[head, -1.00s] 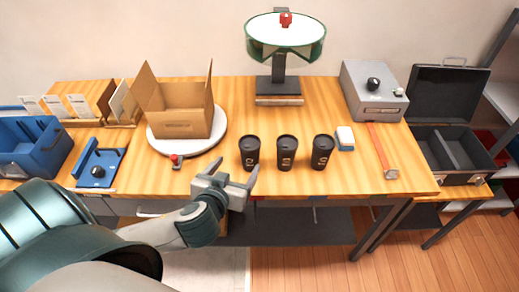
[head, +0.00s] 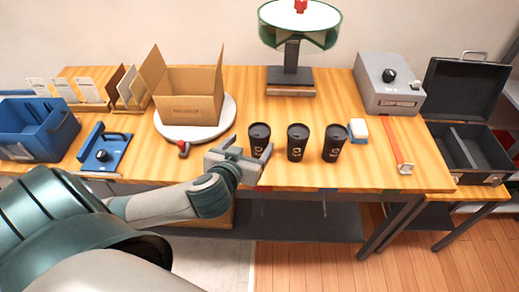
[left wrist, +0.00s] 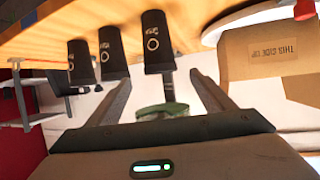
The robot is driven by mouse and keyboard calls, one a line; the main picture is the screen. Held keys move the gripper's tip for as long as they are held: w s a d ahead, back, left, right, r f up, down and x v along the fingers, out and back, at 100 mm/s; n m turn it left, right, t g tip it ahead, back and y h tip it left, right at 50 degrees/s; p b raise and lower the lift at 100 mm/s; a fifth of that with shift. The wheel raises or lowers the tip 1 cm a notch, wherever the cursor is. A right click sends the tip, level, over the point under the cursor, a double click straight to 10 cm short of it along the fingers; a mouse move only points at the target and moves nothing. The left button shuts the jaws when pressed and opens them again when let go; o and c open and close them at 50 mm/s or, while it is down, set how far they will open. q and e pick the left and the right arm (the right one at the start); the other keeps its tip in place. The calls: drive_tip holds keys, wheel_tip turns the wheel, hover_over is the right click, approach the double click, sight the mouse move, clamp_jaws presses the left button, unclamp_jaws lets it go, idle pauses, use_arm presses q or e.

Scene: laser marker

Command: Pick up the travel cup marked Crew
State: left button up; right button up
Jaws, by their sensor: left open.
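Three black travel cups stand in a row near the table's front edge: the left cup (head: 259,138), the middle cup (head: 297,142) and the right cup (head: 333,143). Each has a small pale mark; I cannot read which one says Crew. My left gripper (head: 249,152) is open and empty, just in front of the left cup. In the left wrist view the fingers (left wrist: 160,80) point at that same cup (left wrist: 156,45), which lies in line with the gap between them. The other two cups (left wrist: 112,55) show farther left there. My right gripper is not in view.
An open cardboard box (head: 190,95) stands on a white turntable (head: 232,108) to the left. A white-and-blue block (head: 357,130) and a red strip (head: 396,145) lie right of the cups. A green-rimmed machine (head: 291,75) stands behind them.

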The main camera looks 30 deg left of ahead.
sight(257, 135)
use_arm(q)
drive_tip(key=b+x, duration=0.3)
drive_tip(key=shift+w+f, duration=0.1)
drive_tip(key=shift+f, duration=0.15)
drive_tip(key=x, duration=0.3)
drive_tip(key=shift+w+a+r+p, duration=0.15)
drive_tip(key=shift+w+r+p, duration=0.05)
drive_tip(key=shift+w+p, duration=0.2)
drive_tip(key=shift+x, duration=0.75)
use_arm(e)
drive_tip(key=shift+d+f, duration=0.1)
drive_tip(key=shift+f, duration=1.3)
use_arm(q)
drive_tip(key=shift+s+f, duration=0.1)
drive_tip(key=shift+f, duration=0.05)
drive_tip(key=shift+w+a+p, duration=0.15)
drive_tip(key=shift+w+p, duration=0.3)
drive_tip(key=shift+w, duration=0.05)
drive_tip(key=p+x, duration=0.1)
drive_tip(key=x, duration=0.2)
drive_tip(key=shift+w+a+f, duration=0.15)
drive_tip(key=shift+w+f, duration=0.1)
drive_tip(key=shift+w, duration=0.35)
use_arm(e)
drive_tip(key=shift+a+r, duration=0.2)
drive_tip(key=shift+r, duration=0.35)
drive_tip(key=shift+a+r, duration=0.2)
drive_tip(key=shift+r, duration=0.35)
